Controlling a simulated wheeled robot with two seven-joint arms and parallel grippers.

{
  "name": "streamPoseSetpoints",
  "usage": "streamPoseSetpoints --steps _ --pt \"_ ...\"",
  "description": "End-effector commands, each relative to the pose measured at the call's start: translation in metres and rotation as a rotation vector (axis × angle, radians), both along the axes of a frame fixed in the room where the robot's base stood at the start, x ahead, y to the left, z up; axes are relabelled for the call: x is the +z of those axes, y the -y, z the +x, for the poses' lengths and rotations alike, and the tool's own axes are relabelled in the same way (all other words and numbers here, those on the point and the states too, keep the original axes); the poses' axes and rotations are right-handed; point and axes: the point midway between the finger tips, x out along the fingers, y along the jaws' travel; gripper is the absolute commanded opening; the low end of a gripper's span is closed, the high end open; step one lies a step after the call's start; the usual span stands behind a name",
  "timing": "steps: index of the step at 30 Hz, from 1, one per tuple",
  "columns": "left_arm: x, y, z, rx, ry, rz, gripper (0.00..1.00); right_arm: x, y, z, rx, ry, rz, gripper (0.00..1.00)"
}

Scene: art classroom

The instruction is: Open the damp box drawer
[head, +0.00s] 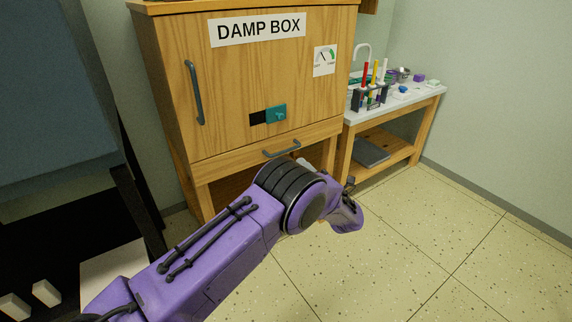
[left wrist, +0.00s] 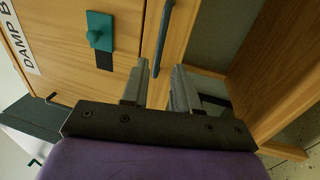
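The wooden damp box (head: 245,75) has a big door above and a shallow drawer (head: 230,160) below it. The drawer front looks flush and shut. Its dark curved handle (head: 282,149) is at the front. My left arm reaches in front of the box, and its wrist hides most of the gripper in the head view. In the left wrist view my left gripper (left wrist: 160,88) is open and empty. The drawer handle (left wrist: 163,40) lines up with the gap between its fingers; I cannot tell whether they touch it. My right gripper is not in view.
The door has a long handle (head: 194,92) and a teal latch (head: 277,114). A side table (head: 395,108) with a rack of coloured tubes (head: 371,94) stands at right. Open speckled floor (head: 440,230) lies in front. Pale blocks (head: 46,293) sit at lower left.

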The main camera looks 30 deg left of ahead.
Motion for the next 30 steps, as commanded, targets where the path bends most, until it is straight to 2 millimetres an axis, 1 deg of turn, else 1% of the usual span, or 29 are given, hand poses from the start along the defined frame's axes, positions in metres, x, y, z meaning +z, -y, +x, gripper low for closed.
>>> streamPoseSetpoints --steps 6,9,12,16,23,26,30 --pt "0.007 -0.046 0.017 0.002 -0.003 0.002 0.29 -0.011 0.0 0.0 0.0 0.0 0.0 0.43" --pt "0.011 -0.064 0.025 0.001 -0.004 0.001 0.29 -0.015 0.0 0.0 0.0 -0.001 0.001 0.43" --pt "0.015 -0.077 0.031 -0.001 -0.005 0.003 0.29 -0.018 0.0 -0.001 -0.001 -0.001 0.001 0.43" --pt "0.017 -0.085 0.034 -0.002 -0.007 0.003 0.29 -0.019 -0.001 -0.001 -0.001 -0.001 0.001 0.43" --pt "0.018 -0.086 0.035 -0.002 -0.008 0.003 0.29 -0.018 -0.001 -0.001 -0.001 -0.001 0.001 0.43" --pt "0.018 -0.086 0.035 -0.002 -0.008 0.003 0.0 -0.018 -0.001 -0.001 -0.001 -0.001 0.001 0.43" --pt "0.018 -0.086 0.035 -0.003 -0.008 0.003 0.0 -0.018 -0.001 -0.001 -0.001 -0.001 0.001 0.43"
